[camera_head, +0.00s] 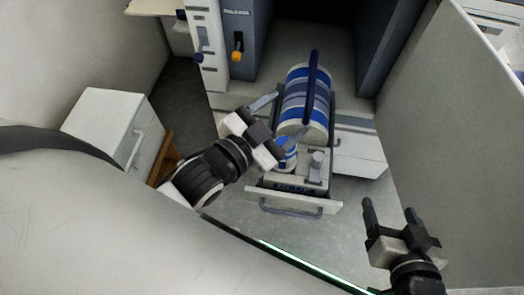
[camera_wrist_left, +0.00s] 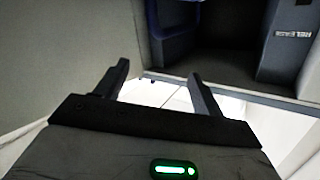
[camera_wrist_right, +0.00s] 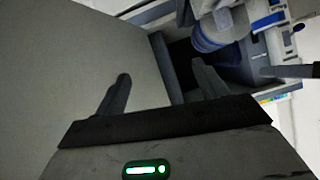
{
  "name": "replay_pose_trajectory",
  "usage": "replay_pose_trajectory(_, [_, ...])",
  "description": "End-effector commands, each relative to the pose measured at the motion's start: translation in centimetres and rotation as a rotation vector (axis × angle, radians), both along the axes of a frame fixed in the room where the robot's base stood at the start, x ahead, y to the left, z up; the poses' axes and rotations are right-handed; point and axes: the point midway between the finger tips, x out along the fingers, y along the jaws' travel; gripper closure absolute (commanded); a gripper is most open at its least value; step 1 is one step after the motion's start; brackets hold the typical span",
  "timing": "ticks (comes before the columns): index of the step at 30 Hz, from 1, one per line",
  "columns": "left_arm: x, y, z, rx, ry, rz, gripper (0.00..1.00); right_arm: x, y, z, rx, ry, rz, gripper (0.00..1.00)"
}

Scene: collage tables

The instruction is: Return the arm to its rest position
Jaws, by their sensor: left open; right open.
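My left gripper (camera_head: 281,121) is open in the head view, in front of and above the pulled-out drawer (camera_head: 268,203). Its fingers also show apart and empty in the left wrist view (camera_wrist_left: 160,82). My right gripper (camera_head: 391,214) is open at the lower right of the head view, to the right of the drawer and apart from it. The right wrist view shows its fingers (camera_wrist_right: 160,85) apart with nothing between them. My left arm crosses the head view from the lower left, and its gripper hides part of the drawer's left side.
A large blue-and-white striped cylinder (camera_head: 296,103) and a smaller striped one lie in the drawer. A white cabinet (camera_head: 103,120) stands left. A grey partition (camera_head: 455,130) bounds the right. Open floor lies before the drawer.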

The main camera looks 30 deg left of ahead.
Motion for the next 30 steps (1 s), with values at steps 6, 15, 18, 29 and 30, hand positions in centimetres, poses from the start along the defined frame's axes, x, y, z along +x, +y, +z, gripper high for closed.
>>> replay_pose_trajectory(6, [-5.5, 1.1, -6.5, -0.307, 0.465, 0.127, 0.32, 0.0, 0.0, 0.0, -0.001, -0.001, 0.002, 0.28])
replay_pose_trajectory(15, [-6.0, 1.0, -6.9, -0.329, 0.5, 0.134, 0.32, -0.1, 0.0, 0.1, -0.004, 0.0, 0.003, 0.28])
replay_pose_trajectory(18, [-6.0, 1.1, -5.8, -0.322, 0.507, 0.136, 0.32, -0.1, -0.1, 1.5, -0.006, 0.004, 0.005, 0.28])
replay_pose_trajectory(29, [-6.1, 1.6, -3.4, -0.279, 0.562, 0.161, 0.32, -0.3, -0.7, 3.3, -0.049, 0.075, 0.0, 0.28])
replay_pose_trajectory(30, [-6.1, 1.6, -3.6, -0.278, 0.564, 0.161, 0.32, -0.3, -0.7, 3.1, -0.05, 0.076, -0.001, 0.28])
